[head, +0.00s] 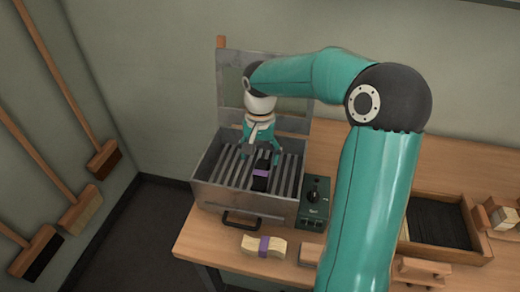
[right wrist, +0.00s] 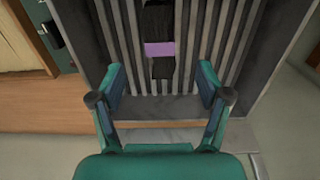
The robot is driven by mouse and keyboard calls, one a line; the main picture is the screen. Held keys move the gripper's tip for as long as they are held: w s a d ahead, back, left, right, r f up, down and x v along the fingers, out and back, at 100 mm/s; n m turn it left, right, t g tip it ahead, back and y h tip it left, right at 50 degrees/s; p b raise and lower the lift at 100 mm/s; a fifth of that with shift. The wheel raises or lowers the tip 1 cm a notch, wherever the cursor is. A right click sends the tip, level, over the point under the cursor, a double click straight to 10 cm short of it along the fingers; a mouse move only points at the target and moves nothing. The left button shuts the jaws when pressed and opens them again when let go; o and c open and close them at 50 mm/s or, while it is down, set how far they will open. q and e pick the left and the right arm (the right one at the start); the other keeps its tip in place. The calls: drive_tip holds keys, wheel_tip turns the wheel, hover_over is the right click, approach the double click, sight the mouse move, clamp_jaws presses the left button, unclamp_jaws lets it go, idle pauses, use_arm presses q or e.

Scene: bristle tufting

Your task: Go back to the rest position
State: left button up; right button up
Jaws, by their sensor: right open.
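My right gripper (head: 262,152) is over the back part of a grey metal box (head: 245,205) with a slatted inside and a raised lid. In the right wrist view its two fingers (right wrist: 160,82) are spread apart with nothing between the tips. A black bundle with a purple band (head: 261,176) lies on the slats in the box. It also shows in the right wrist view (right wrist: 161,68), beyond the fingertips and apart from them. My left gripper is not in view.
A dark control box with a knob (head: 314,205) stands right of the metal box. A pale bundle with a purple band (head: 264,245) lies on the wooden table (head: 195,240). A wooden tray (head: 455,255) with dark bristles is at right. Brooms (head: 103,160) lean at left.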

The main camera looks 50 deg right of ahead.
drive_tip(key=shift+r, duration=0.95)
